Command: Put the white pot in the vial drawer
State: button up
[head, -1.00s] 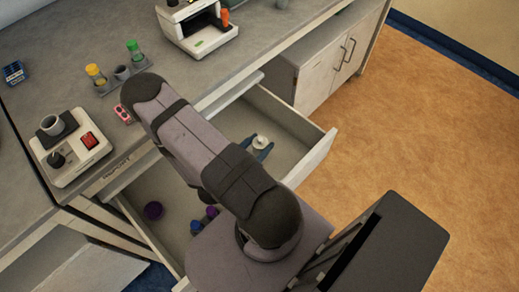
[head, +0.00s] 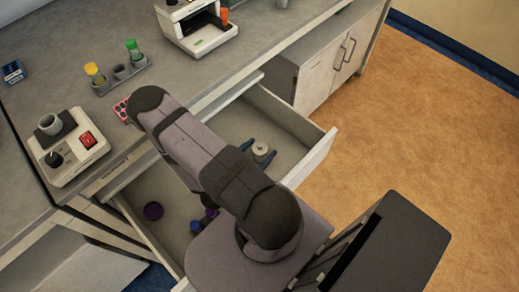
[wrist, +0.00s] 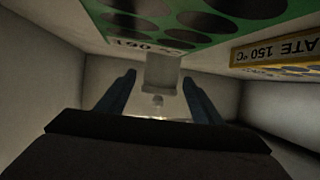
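In the wrist view the two fingers (wrist: 160,82) stand apart, low between pale drawer walls. What lies between them there is dim, and the pot's outline is hard to make out. My forearm hides the middle of the drawer in the head view.
A purple round thing (head: 153,211) and a blue one (head: 196,227) lie in the drawer's left part. A hotplate (head: 75,165) and a vial rack (head: 123,78) stand on the bench. A green panel with dark circles (wrist: 200,15) and a yellow label (wrist: 275,50) edge the wrist view.

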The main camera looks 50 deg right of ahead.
aim_at(256, 153)
jog(key=shift+r, duration=0.2)
jog(key=shift+a+r, duration=0.2)
jog(key=shift+a, duration=0.4)
jog(key=shift+v, duration=0.85)
notch_tip(256, 153, up, 7)
jog(key=shift+p, duration=0.45)
jog(key=shift+s, duration=0.1)
